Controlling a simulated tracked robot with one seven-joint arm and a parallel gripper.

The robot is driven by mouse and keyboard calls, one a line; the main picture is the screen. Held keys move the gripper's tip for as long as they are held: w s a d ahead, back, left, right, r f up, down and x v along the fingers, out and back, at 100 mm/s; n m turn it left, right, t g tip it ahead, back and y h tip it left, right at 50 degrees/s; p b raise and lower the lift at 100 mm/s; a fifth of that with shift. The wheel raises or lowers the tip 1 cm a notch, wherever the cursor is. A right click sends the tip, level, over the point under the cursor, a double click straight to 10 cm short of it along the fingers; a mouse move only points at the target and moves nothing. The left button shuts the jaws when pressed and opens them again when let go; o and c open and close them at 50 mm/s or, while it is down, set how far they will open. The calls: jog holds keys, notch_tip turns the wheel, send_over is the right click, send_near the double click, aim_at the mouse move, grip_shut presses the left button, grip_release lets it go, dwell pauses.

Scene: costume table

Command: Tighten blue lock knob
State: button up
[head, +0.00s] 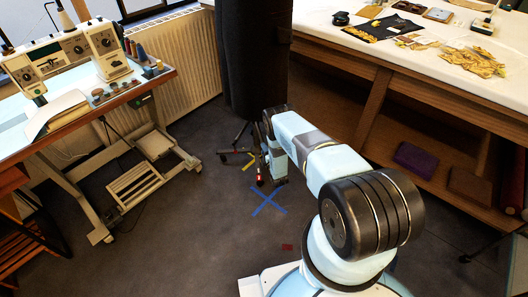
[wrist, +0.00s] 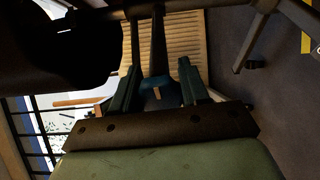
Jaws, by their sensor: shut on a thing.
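The blue lock knob (wrist: 158,91) shows in the wrist view as a dark blue rounded shape on a stand's pole, between my two fingers. My gripper (wrist: 158,80) is shut on it, with one finger on each side. In the head view my gripper (head: 264,167) points down beside the foot of the black dress form (head: 256,65), and the knob cannot be made out there. The wrist view is dark, so the knob's exact turn cannot be told.
A sewing table (head: 90,110) with machines stands at the left, by a radiator (head: 180,65). A long white-topped table (head: 420,50) with costume pieces is at the right. The floor around the blue tape cross (head: 268,201) is open.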

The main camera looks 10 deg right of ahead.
jog(key=shift+s+f, duration=0.1)
jog(key=shift+c, duration=1.2)
